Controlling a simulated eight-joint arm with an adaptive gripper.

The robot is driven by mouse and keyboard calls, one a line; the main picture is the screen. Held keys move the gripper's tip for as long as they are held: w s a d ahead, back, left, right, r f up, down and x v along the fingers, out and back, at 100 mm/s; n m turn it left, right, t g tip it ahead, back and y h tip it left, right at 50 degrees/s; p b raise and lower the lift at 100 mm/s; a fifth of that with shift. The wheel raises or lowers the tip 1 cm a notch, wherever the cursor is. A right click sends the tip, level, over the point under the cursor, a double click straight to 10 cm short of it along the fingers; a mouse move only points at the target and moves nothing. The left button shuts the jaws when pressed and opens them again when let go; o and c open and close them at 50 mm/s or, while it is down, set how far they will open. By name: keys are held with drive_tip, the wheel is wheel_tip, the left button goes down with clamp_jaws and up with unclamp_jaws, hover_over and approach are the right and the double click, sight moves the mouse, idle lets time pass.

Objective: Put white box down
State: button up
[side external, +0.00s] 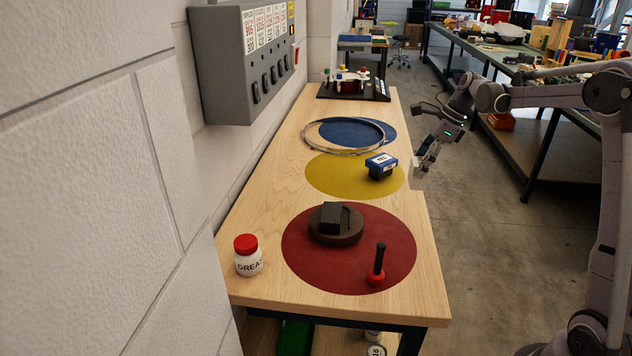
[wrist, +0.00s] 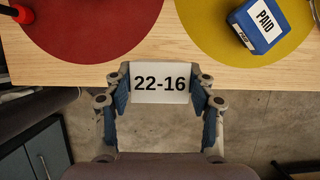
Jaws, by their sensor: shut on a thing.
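My gripper (wrist: 160,105) is shut on the white box (wrist: 160,83), which has "22-16" printed on its face, seen in the wrist view. In the side external view the white box (side external: 418,173) shows as a pale shape below my gripper (side external: 423,160), at the right edge of the wooden bench (side external: 262,215). In the wrist view the box overlaps the bench edge in the picture. Whether it touches the bench is hard to tell. The box is beside the yellow disc (side external: 330,177), close to the blue box marked "PAID" (side external: 381,166).
A red disc (side external: 300,262) holds a dark round block (side external: 335,226) and a black-handled red tool (side external: 376,268). A grease jar (side external: 248,258) stands front left. A grey switch box (side external: 222,75) hangs on the wall.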

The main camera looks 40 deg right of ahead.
drive_tip(key=shift+w+a+f, duration=0.7)
drive_tip(key=shift+w+f, duration=0.15)
drive_tip(key=shift+f, duration=0.45)
drive_tip(key=shift+w+a+f, duration=0.65)
drive_tip(key=shift+w+f, duration=0.15)
drive_tip(key=shift+f, duration=0.55)
drive_tip(key=shift+w+a+f, duration=0.7)
drive_tip(key=shift+w+f, duration=0.15)
drive_tip(key=shift+f, duration=0.45)
drive_tip(key=o, duration=1.2)
drive_tip(key=shift+f, duration=0.15)
drive_tip(key=shift+o, duration=0.2)
